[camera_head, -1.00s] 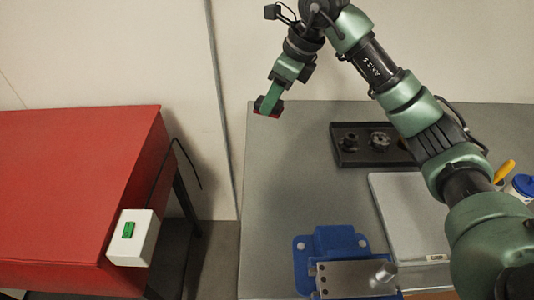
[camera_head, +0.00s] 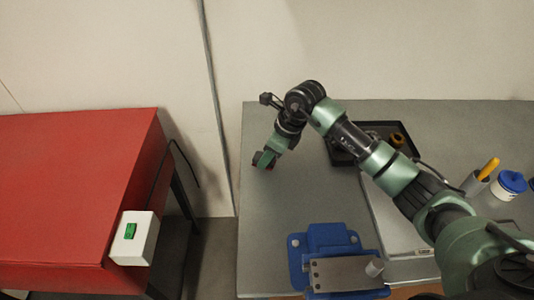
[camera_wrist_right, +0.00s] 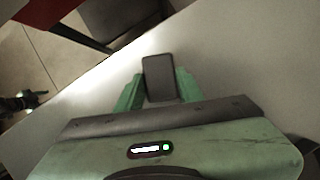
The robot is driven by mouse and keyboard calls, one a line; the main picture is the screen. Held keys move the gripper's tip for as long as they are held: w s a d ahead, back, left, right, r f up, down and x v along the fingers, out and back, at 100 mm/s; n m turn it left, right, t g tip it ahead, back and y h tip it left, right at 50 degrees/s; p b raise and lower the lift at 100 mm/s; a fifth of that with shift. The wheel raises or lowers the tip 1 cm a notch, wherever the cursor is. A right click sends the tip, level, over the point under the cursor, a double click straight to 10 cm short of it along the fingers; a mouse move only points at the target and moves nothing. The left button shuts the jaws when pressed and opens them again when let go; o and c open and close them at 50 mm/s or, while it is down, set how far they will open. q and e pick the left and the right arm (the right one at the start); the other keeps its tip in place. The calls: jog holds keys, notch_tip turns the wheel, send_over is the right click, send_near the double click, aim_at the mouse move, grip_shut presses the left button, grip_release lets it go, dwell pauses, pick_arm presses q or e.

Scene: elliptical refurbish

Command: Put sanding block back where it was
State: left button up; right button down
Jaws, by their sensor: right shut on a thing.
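My right gripper (camera_head: 264,160) is over the left part of the grey table (camera_head: 262,215), near its left edge. It is shut on the sanding block (camera_head: 271,167), a small dark block with a red underside in the head view. In the right wrist view the sanding block (camera_wrist_right: 160,78) is a dark rounded rectangle between the two green fingers of the right gripper (camera_wrist_right: 158,88). I cannot tell whether the block touches the table. My left gripper is not in the head view.
A blue vise-like fixture (camera_head: 325,240) stands at the front of the table. A black tray (camera_head: 345,158) with parts, a grey board (camera_head: 378,215) and a blue-lidded container (camera_head: 510,185) are to the right. A red cabinet (camera_head: 75,195) with a switch box (camera_head: 133,238) stands left, across a gap.

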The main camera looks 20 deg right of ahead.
jog(key=shift+f, duration=0.15)
jog(key=shift+f, duration=0.1)
jog(key=c, duration=0.9)
grip_release()
jog(key=b+v, duration=0.2)
jog(key=v, duration=1)
